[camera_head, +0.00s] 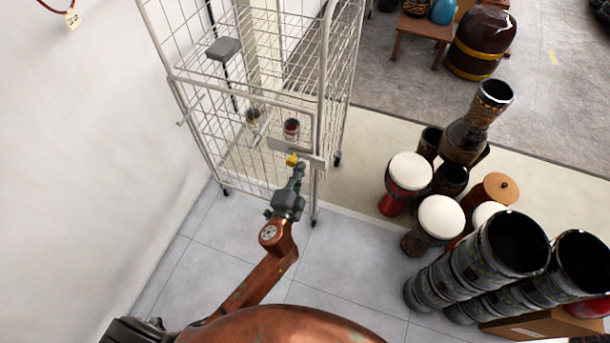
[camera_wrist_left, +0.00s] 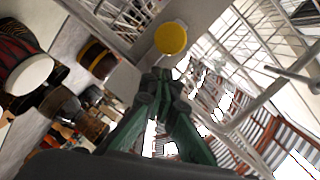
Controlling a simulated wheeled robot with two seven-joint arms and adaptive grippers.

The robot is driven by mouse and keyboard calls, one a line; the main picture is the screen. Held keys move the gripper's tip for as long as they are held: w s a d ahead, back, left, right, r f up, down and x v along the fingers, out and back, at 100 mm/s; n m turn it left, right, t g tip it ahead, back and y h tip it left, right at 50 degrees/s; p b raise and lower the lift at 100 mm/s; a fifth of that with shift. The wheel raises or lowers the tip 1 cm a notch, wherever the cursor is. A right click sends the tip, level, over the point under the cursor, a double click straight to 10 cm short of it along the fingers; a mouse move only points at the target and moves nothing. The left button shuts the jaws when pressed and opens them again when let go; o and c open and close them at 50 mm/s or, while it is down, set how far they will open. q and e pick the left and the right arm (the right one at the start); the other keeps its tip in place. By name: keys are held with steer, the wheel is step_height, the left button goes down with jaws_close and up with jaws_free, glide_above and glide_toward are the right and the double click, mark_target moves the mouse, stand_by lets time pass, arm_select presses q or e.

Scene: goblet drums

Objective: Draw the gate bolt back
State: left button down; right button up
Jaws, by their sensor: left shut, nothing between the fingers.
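The wire cage gate (camera_head: 215,135) stands upright at the upper left of the head view. A pale grey bolt plate (camera_head: 283,145) is on its right side, with a small yellow knob (camera_head: 292,160). In the left wrist view the round yellow knob (camera_wrist_left: 171,38) shows just beyond the fingertips, in front of the grey plate (camera_wrist_left: 203,12). My left gripper (camera_head: 299,168) is beside the knob at its lower right. Its green fingers (camera_wrist_left: 160,76) are closed together with nothing between them. I cannot tell whether the tips touch the knob. My right gripper is out of view.
Red and dark goblet drums with white heads (camera_head: 409,171) stand to the right of the cage. Large dark cylinders (camera_head: 480,262) lie at lower right. A white wall (camera_head: 70,170) bounds the left. Tiled floor (camera_head: 345,270) between is clear.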

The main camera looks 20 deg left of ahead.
arm_select(q)
steer(key=shift+w+a+f, duration=0.1)
steer(key=shift+a+f, duration=0.15)
steer(key=shift+a, duration=0.4)
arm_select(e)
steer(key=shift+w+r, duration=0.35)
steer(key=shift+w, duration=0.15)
arm_select(q)
steer(key=shift+a, duration=0.1)
